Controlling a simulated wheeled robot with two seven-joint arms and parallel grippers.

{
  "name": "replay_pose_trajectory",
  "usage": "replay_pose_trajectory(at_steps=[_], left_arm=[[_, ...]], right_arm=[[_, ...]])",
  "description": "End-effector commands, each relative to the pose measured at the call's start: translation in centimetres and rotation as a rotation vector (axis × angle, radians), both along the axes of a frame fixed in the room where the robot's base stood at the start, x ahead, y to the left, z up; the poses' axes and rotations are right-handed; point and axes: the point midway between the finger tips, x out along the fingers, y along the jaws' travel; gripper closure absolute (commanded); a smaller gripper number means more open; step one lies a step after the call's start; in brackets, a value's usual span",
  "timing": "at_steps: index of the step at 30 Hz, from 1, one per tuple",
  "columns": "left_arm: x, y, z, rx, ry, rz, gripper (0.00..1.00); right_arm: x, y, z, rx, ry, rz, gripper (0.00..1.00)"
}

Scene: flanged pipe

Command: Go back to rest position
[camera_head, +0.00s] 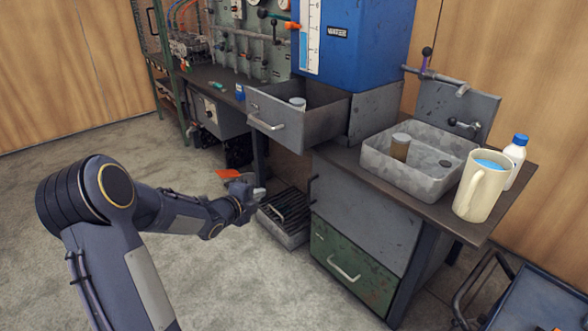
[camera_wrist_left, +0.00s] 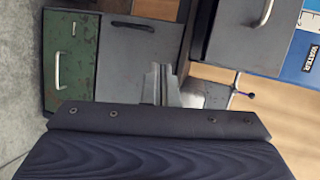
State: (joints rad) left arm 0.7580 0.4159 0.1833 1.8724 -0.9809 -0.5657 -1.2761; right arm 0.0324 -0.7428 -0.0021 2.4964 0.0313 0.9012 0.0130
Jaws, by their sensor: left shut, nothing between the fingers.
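My left arm comes in from the left in the head view. My left gripper (camera_head: 258,193) is shut and empty, out in front of the workbench at about the height of the low grey tray. In the left wrist view the shut fingers (camera_wrist_left: 158,84) show in front of the grey cabinet door, touching nothing that I can see. My right gripper is in neither view.
An open grey drawer (camera_head: 325,130) juts out above and right of my left gripper. A green drawer (camera_head: 335,268) is shut. A metal sink (camera_head: 375,160), a beige pitcher (camera_head: 470,197) and a white bottle (camera_head: 517,152) stand on the counter. The floor at left is clear.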

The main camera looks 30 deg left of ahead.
Motion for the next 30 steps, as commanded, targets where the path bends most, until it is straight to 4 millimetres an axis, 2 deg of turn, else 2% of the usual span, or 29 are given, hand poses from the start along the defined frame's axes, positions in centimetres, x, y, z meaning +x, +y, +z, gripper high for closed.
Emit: replay_pose_trajectory(at_steps=[6, 8, 11, 14, 18, 21, 24, 30], left_arm=[[-0.2, -0.2, 0.4, -0.012, 0.009, 0.011, 1.00], [-0.5, -0.5, 1.2, -0.045, 0.028, 0.042, 1.00], [-2.2, -1.8, 3.5, -0.167, 0.094, 0.146, 1.00], [-5.9, -3.9, 5.9, -0.382, 0.183, 0.313, 1.00], [-13.3, -8.4, 7.3, -0.761, 0.320, 0.561, 1.00], [-18.4, -11.8, 7.0, -1.006, 0.421, 0.700, 1.00], [-22.5, -14.7, 6.4, -1.196, 0.517, 0.799, 1.00], [-28.8, -19.7, 5.3, -1.455, 0.703, 0.928, 1.00]], right_arm=[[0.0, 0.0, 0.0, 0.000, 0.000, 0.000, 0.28], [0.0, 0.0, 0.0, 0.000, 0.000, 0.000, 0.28], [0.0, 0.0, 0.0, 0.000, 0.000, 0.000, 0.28], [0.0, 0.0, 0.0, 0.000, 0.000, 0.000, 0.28], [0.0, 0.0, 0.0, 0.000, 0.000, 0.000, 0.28], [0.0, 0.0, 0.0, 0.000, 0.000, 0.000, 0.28], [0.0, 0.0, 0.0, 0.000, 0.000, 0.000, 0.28], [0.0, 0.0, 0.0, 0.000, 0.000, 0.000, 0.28]])
